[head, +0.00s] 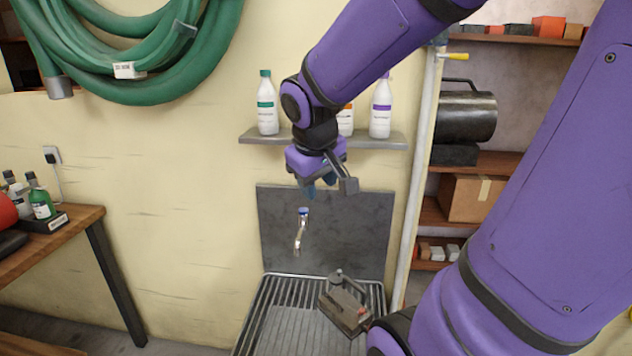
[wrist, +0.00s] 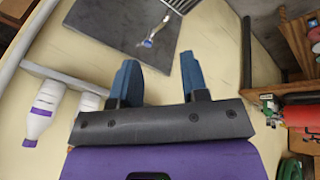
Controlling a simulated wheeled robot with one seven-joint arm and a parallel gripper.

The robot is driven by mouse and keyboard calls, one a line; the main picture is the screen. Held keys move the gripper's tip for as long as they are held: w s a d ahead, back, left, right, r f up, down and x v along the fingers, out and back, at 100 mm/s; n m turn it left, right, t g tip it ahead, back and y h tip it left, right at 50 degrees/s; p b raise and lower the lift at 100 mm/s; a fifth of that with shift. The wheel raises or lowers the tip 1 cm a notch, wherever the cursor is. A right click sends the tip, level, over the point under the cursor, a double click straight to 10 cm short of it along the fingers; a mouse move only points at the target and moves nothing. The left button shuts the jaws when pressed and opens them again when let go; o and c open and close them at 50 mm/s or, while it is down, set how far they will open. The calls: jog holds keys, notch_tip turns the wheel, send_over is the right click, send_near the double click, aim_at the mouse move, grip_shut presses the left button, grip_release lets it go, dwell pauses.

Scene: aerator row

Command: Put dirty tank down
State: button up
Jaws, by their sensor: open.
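A dark grey-brown tank (head: 342,311) with a fitting on top and a small red spot rests on the ribbed metal sink grating (head: 268,310), toward its right side. It sits slightly turned. My gripper (head: 320,188) is well above the sink, in front of the wall and just below the bottle shelf, apart from the tank. In the wrist view my gripper (wrist: 160,80) shows two blue fingers spread apart with nothing between them. The tank cannot be made out in the wrist view.
A tap (head: 300,232) projects from the dark splashback (head: 350,225) above the sink. Bottles (head: 268,105) stand on a wall shelf (head: 270,138). A pale pipe (head: 421,170) runs upright at the right. A wooden bench (head: 50,245) stands left, with open floor between it and the sink.

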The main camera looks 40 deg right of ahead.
jog(key=s+a+r+t+y, duration=0.2)
jog(key=s+a+r, duration=0.3)
jog(key=s+a, duration=0.4)
jog(key=shift+s+r+n+y, duration=0.2)
jog(key=shift+r+n+y, duration=0.2)
jog(key=shift+y, duration=0.3)
jog(key=shift+d, duration=0.1)
dwell(0.4)
